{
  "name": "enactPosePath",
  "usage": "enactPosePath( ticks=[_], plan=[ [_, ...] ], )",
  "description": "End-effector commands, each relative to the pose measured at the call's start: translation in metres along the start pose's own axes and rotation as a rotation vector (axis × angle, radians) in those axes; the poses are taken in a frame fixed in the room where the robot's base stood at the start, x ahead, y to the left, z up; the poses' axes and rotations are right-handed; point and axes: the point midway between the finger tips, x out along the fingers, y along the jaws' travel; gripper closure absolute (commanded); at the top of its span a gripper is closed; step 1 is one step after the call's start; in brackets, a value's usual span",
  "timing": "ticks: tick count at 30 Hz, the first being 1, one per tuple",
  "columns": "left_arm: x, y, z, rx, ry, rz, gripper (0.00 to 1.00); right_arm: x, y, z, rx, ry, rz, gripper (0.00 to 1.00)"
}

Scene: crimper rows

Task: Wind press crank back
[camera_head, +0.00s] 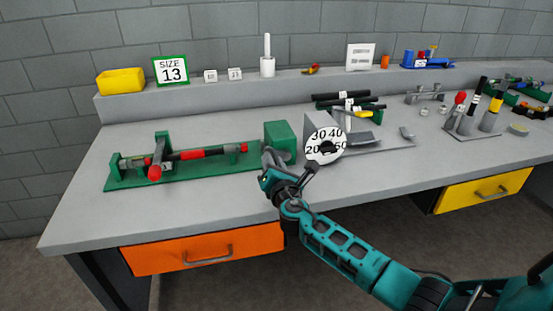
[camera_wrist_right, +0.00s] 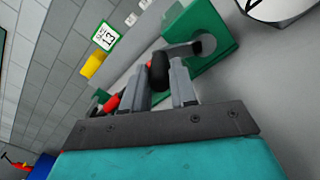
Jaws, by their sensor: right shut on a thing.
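The press has a green block (camera_head: 281,138) at the right end of its long green base (camera_head: 130,178), near the table's front edge. In the right wrist view the green block (camera_wrist_right: 226,32) carries a grey crank arm (camera_wrist_right: 182,50) with a black knob (camera_wrist_right: 158,72) at its end. My right gripper (camera_head: 269,162) is at the front of the block. In the wrist view its two fingers stand either side of the black knob, shut on it. The gripper hides most of the crank in the head view. My left gripper is not in view.
A red-knobbed lever (camera_head: 155,172) and a red and black bar (camera_head: 205,153) lie on the green base. A white numbered dial (camera_head: 325,145) stands close to the right of my gripper. A "SIZE 13" sign (camera_head: 171,70) and yellow bin (camera_head: 120,81) are on the back ledge.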

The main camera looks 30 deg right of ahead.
Motion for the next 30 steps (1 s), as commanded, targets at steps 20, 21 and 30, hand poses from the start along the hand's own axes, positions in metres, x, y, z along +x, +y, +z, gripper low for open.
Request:
enactPosePath(
  ticks=[20, 21, 30],
  plan=[
    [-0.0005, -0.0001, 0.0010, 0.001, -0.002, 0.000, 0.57, -0.0007, -0.0020, -0.0116, -0.172, 0.003, 0.001, 1.00],
    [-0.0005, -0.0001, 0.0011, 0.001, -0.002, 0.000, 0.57, -0.0007, -0.0020, -0.0117, -0.172, 0.003, 0.001, 1.00],
    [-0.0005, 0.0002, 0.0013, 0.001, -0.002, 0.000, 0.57, -0.0008, -0.0023, -0.0117, -0.171, 0.003, 0.000, 0.63]
  ],
)
